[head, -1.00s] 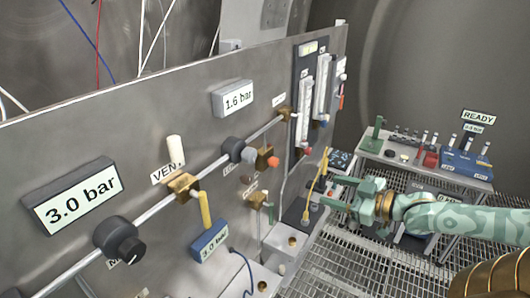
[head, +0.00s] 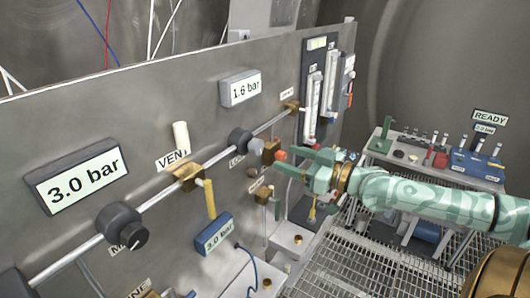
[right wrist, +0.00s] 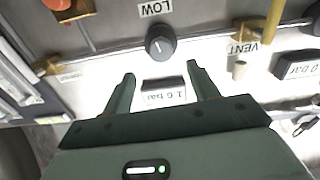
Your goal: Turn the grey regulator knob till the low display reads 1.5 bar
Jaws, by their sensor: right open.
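The grey regulator knob (head: 252,149) sits on the pipe across the steel panel, under the low display (head: 241,88), which reads 1.6 bar. In the right wrist view the knob (right wrist: 160,44) has a white pointer line and a LOW label beside it; the display (right wrist: 164,92) appears upside down between my fingers. My right gripper (head: 293,160) is open and empty, to the right of the knob and apart from it. In the right wrist view its fingertips (right wrist: 160,73) point towards the knob. My left gripper is not in view.
A second, black knob (head: 124,229) sits under a 3.0 bar display (head: 77,177) at left. A red-capped brass valve (head: 271,152) is close to the right gripper. A side table (head: 440,165) stands at right.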

